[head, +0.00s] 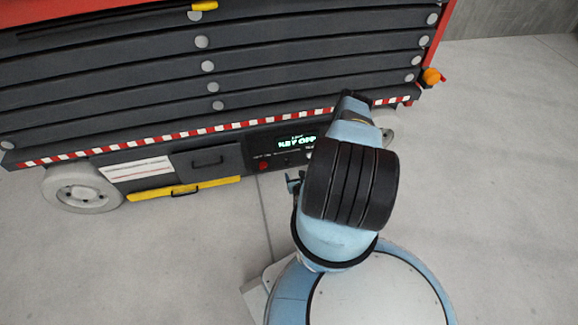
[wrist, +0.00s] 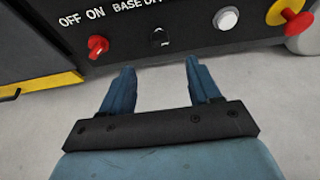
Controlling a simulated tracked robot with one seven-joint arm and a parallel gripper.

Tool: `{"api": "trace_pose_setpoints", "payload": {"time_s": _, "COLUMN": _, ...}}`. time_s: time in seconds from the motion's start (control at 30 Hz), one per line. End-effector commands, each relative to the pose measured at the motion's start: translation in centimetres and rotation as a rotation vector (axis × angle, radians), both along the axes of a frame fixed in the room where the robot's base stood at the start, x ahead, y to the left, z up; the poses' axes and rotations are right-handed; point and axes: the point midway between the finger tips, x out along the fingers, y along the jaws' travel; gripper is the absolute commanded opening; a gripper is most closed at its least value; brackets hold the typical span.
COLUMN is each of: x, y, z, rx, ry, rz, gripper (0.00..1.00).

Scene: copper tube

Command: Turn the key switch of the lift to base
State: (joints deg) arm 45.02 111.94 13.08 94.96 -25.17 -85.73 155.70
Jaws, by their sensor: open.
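The lift's black control panel (wrist: 190,45) fills the top of the wrist view. The dark key switch (wrist: 160,38) sits in it below the "BASE" lettering, with a paler rim and no bright knob. My gripper (wrist: 159,68) is open and empty. Its two blue fingers point at the panel, with the key switch beyond the gap between them, apart from it. In the head view the lift's lit display (head: 297,142) appears to read "KEY OFF". My arm hides the right part of the panel there, and I cannot make out the key switch.
A red knob (wrist: 97,46) is left of the key switch, below "OFF ON". A white button (wrist: 226,18) and a red mushroom button on yellow (wrist: 297,25) are to the right. A yellow-edged step (head: 185,190) juts out left of the panel. Bare concrete floor (head: 500,180) lies right.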

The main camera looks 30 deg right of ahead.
Motion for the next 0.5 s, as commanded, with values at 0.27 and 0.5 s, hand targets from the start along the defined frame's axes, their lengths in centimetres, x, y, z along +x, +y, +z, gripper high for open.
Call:
{"api": "trace_pose_setpoints", "payload": {"time_s": 0.27, "x": 4.5, "y": -1.2, "z": -1.8, "rx": -0.005, "ry": -0.002, "rz": 0.004, "gripper": 0.62}}
{"api": "trace_pose_setpoints", "payload": {"time_s": 0.5, "x": 7.9, "y": -2.1, "z": -3.3, "rx": -0.002, "ry": -0.001, "rz": 0.004, "gripper": 0.62}}
